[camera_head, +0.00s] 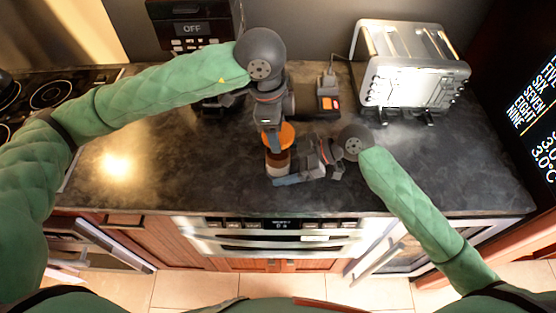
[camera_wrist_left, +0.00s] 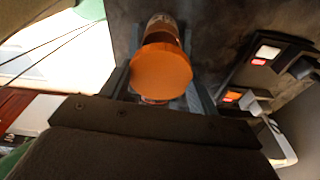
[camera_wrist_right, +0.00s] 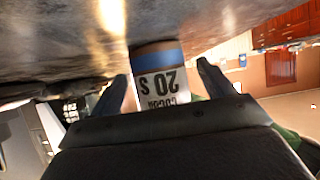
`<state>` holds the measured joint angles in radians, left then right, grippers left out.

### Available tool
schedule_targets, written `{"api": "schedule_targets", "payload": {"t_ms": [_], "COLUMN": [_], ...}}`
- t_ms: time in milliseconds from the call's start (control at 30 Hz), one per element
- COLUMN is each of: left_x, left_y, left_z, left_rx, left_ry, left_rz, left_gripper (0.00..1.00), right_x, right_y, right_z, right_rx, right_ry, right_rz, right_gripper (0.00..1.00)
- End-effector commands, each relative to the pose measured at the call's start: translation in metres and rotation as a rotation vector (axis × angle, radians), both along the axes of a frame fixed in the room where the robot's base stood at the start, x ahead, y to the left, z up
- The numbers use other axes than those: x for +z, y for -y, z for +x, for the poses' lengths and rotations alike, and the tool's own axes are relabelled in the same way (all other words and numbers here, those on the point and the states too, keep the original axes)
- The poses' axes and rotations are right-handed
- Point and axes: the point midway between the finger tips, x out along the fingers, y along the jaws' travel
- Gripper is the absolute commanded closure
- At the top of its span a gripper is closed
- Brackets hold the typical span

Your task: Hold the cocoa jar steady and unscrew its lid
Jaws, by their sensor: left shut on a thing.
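The cocoa jar (camera_head: 278,168) stands upright on the dark counter, with a brown and white body and an orange lid (camera_head: 287,133). My left gripper (camera_head: 279,139) comes from above, its fingers on both sides of the lid and shut on it. The lid (camera_wrist_left: 160,72) fills the space between the fingers in the left wrist view. My right gripper (camera_head: 284,169) is low at the jar's side, with its fingers open around the body. In the right wrist view the white label (camera_wrist_right: 162,92) and a blue band show between the fingers, with a gap at the right finger.
A silver toaster (camera_head: 410,68) stands at the back right. A black coffee machine (camera_head: 192,25) is at the back left. A small dark box with orange parts (camera_head: 328,103) lies behind the jar. A stovetop (camera_head: 48,95) is at the far left. The counter's left middle is clear.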

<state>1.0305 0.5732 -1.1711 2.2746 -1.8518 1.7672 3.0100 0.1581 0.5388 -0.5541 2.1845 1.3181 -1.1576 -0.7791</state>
Motion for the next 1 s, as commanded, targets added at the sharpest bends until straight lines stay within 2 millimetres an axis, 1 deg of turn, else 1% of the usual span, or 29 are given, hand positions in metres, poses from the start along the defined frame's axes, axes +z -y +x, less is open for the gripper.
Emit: {"api": "schedule_targets", "payload": {"t_ms": [167,267,467,800,900,1000], "left_x": [0.0,0.0,0.0,0.0,0.0,0.0], "left_y": [0.0,0.0,0.0,0.0,0.0,0.0], "left_z": [0.0,0.0,0.0,0.0,0.0,0.0], "left_rx": [0.0,0.0,0.0,0.0,0.0,0.0], "left_ry": [0.0,0.0,0.0,0.0,0.0,0.0], "left_rz": [0.0,0.0,0.0,0.0,0.0,0.0], "left_gripper": [0.67,0.67,0.67,0.67,0.67,0.67], "right_x": [0.0,0.003,0.015,0.043,0.049,0.053], "right_y": [0.001,0.006,0.031,0.081,0.092,0.099], "right_z": [0.0,0.0,0.0,0.0,0.0,0.0], "right_rx": [0.0,-0.001,-0.001,0.0,0.0,0.0], "right_ry": [0.0,0.0,0.0,0.0,-0.001,-0.001], "right_rz": [0.0,-0.001,-0.003,-0.003,-0.002,-0.001], "right_gripper": [0.19,0.19,0.19,0.19,0.19,0.19]}}
